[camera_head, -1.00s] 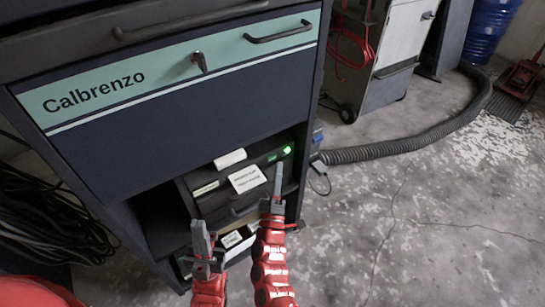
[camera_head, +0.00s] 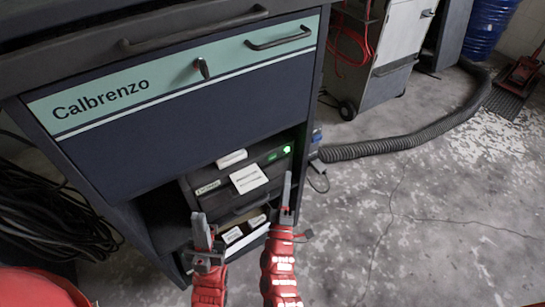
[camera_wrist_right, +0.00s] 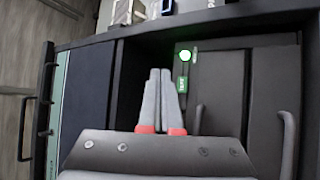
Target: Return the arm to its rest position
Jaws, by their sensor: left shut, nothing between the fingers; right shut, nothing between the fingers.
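My right gripper (camera_head: 287,192) is shut and empty, in front of the cabinet's open lower bay in the head view. In the right wrist view its grey fingers (camera_wrist_right: 160,95) lie together with nothing between them, and the dark device with a lit green light (camera_wrist_right: 185,56) is beyond. My left gripper (camera_head: 203,232) is shut and empty, to the left and lower, near the bay's lower shelf. Both red arms come in from the bottom of the head view. Neither gripper visibly holds anything.
The dark cabinet (camera_head: 150,160) labelled Calbrenzo stands close ahead. Its bay holds the black device (camera_head: 215,188) with a green light and small boxes (camera_head: 232,235) below. A ribbed hose (camera_head: 400,145) lies on the floor. Black cables (camera_head: 50,220) hang at left. Floor at right is open.

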